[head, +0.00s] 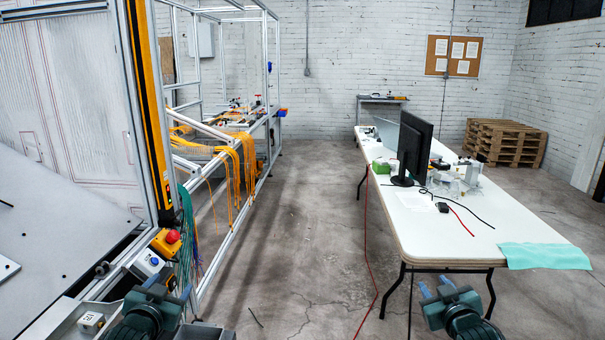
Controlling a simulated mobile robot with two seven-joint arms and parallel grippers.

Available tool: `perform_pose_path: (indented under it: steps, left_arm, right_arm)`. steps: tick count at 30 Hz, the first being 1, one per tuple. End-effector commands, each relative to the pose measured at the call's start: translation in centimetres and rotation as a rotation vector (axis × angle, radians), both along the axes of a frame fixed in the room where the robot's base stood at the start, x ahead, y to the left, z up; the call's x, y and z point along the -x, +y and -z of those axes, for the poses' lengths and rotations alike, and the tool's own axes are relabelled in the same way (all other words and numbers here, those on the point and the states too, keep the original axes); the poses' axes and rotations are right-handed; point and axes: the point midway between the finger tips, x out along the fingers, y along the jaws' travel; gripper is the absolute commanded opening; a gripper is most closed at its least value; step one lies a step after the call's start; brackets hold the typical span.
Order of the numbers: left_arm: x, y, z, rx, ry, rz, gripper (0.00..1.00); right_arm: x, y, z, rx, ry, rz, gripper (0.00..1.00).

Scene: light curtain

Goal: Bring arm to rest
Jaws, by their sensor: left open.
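My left gripper (170,284) is at the bottom left, low in the head view. Its jaws are open and nothing shows between them. It is just below the emergency-stop button (172,237) and a small white box with a blue button (149,263). My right gripper (435,287) is at the bottom right, in front of the near edge of the white table (480,248). Its two blue fingertips stand apart with nothing seen between them. The yellow light curtain bar (148,110) stands upright on the machine frame at left.
A grey machine surface (60,225) fills the left. A metal frame with orange cables (240,165) stands behind it. The table holds a monitor (413,150), a mouse (443,207) and a teal cloth (545,256). The concrete floor (300,230) between is mostly clear. Pallets (505,143) stand at the back.

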Motion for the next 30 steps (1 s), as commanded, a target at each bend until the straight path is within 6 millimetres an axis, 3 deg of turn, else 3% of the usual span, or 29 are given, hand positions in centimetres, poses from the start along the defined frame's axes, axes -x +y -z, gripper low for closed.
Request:
perform_pose_path:
  steps: [1,5,9,15,18,22,30]
  left_arm:
    - [2.0,-1.4,2.5,0.011,0.037,0.022,0.63]
    - [8.0,-5.1,8.0,0.048,0.125,0.077,0.63]
    - [16.4,-9.4,12.9,0.114,0.235,0.133,0.63]
    - [27.4,-13.8,16.0,0.217,0.369,0.173,0.63]
    - [30.9,-15.0,16.2,0.255,0.412,0.178,0.63]
    - [33.1,-15.8,16.2,0.28,0.438,0.18,0.63]
    - [33.6,-15.9,16.2,0.284,0.444,0.18,0.63]
  right_arm:
    - [2.0,1.4,2.5,-0.011,0.036,-0.022,0.36]
    - [8.0,5.1,8.0,-0.048,0.125,-0.077,0.36]
    - [16.4,9.4,12.9,-0.113,0.235,-0.133,0.36]
    - [27.5,13.8,16.0,-0.217,0.369,-0.173,0.36]
    - [30.9,15.0,16.2,-0.254,0.411,-0.177,0.36]
    - [33.1,15.8,16.2,-0.28,0.438,-0.179,0.36]
    - [33.6,15.9,16.2,-0.284,0.444,-0.179,0.36]
